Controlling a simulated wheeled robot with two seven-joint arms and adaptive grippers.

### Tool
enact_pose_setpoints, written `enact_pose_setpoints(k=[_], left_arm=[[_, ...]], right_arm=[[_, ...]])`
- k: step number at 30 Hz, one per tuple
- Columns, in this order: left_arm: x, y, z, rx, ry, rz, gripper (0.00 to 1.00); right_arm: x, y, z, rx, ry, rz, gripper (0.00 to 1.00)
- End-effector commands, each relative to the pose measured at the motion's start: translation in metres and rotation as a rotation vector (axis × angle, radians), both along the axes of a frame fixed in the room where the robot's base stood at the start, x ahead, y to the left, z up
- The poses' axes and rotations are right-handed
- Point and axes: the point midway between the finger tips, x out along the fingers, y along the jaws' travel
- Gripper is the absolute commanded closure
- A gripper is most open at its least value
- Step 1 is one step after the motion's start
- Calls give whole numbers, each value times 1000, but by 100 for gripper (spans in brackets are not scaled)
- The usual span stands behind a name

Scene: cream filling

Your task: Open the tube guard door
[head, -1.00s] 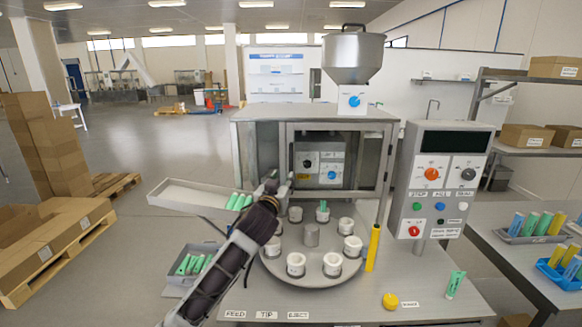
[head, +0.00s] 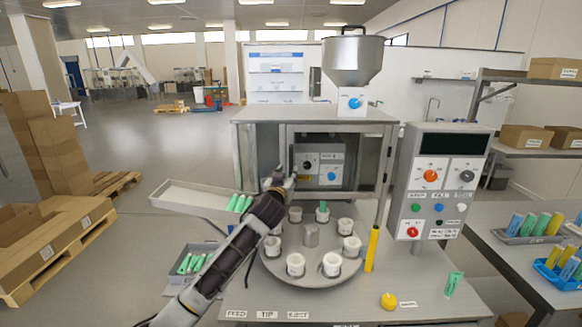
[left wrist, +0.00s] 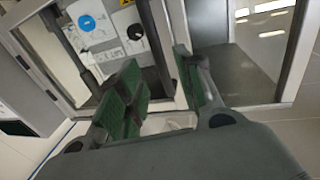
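The tube guard door (head: 337,128) is a grey-framed clear panel on the front of the filling machine, and it looks shut. A dark upright handle (head: 291,160) is at its left edge. My left gripper (head: 279,181) is just below and left of this handle, in front of the door. In the left wrist view my left gripper (left wrist: 162,82) has its green-padded fingers apart, with a dark upright bar and the door frame (left wrist: 161,35) beyond the gap. I cannot tell whether a finger touches the handle. My right gripper is not in view.
A round turntable (head: 311,270) with several white cups lies below the door. A tray with green tubes (head: 191,199) stands to the left. The control panel (head: 440,180) and a yellow post (head: 372,248) are on the right. A yellow knob-like piece (head: 389,301) is on the table.

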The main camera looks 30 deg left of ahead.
Motion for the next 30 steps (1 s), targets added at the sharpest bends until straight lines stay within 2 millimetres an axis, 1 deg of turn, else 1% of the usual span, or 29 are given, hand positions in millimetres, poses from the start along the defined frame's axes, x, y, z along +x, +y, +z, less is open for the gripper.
enact_pose_setpoints(k=[3, 18, 24, 30], left_arm=[[11, 4, 2, 0, 1, 2, 65], [50, 19, 2, 0, 0, 1, 65], [61, 23, 1, 0, 0, 2, 65], [64, 24, 0, -1, 0, 1, 65]], right_arm=[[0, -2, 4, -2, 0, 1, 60], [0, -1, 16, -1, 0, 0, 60], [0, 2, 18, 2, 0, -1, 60], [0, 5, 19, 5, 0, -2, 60]])
